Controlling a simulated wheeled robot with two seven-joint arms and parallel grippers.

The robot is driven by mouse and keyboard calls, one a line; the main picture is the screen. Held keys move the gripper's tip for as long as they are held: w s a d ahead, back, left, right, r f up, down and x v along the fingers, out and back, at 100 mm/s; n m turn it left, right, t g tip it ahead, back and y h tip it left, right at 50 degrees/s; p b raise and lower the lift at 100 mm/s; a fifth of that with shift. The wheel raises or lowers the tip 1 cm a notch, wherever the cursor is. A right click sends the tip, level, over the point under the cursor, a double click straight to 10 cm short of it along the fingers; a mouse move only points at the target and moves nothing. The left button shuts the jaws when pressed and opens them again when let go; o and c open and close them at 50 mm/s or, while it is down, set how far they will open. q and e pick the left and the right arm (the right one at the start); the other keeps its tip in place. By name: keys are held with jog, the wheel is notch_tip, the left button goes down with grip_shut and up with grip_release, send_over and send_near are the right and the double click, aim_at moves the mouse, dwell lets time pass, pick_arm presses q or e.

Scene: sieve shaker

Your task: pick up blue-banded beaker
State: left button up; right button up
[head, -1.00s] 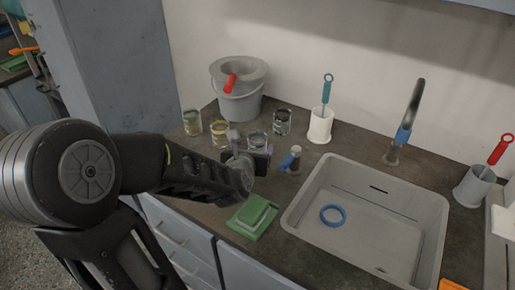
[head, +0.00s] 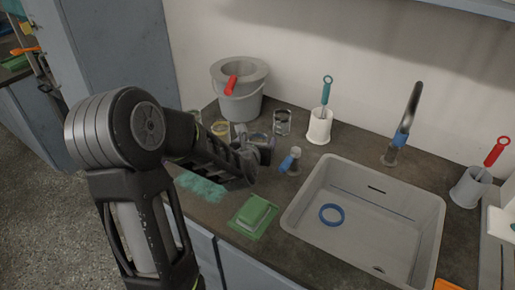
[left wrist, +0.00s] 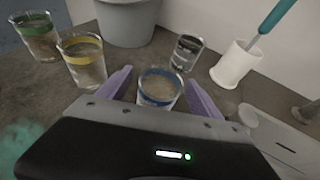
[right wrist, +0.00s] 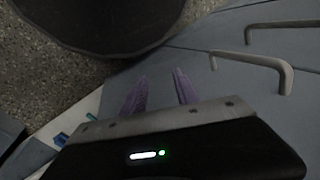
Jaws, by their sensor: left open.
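The blue-banded beaker (left wrist: 160,88) is clear glass with a blue ring near its rim and stands upright on the counter. In the left wrist view it sits between the two purple fingers of my left gripper (left wrist: 158,92), which are spread on either side of it. I cannot tell whether they touch the glass. In the head view my left gripper (head: 258,148) is at the beaker and mostly hides it. My right gripper (right wrist: 160,90) shows in the right wrist view with its fingers apart and nothing between them, near grey cabinet fronts.
A yellow-banded beaker (left wrist: 82,60), a green-banded beaker (left wrist: 38,38) and a black-banded beaker (left wrist: 186,52) stand close by. A grey bucket (head: 238,100) and a white brush holder (head: 319,127) stand behind.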

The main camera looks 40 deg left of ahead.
pick_arm(q)
jog(key=shift+w+a+f, duration=0.1)
jog(key=shift+w+a, duration=0.05)
jog(key=shift+w, duration=0.05)
dwell(0.5)
jog(key=c, duration=1.5)
jog(key=shift+o, duration=0.2)
notch_tip(320, 180, up, 10)
jog(key=shift+p, duration=0.35)
